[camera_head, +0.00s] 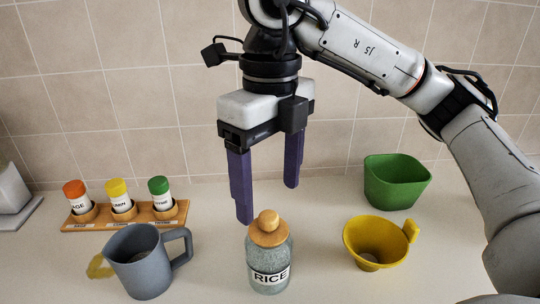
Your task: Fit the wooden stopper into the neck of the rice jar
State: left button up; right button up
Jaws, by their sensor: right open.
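The rice jar (270,273) is a grey-blue speckled jar with a white RICE label, upright on the counter at the front middle. The wooden stopper (267,236), with a round knob, sits at the top of the jar over its neck. I cannot tell how deep it sits, as the neck is hidden under it. My right gripper (267,202) has its two purple fingers spread wide and empty. It points down, above and seemingly a little behind the stopper, apart from it. My left gripper is not in view.
A grey jug (140,263) stands left of the jar, with a flat yellow thing (99,268) partly behind it. A wooden rack (104,222) holds three spice jars. A yellow cup (377,243) and a green container (395,183) stand right. A tiled wall (135,100) closes the back.

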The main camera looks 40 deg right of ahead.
aim_at(270, 216)
notch_tip(270, 216, up, 4)
jog(key=shift+r+p, duration=0.1)
jog(key=shift+p, duration=0.3)
dwell(0.4)
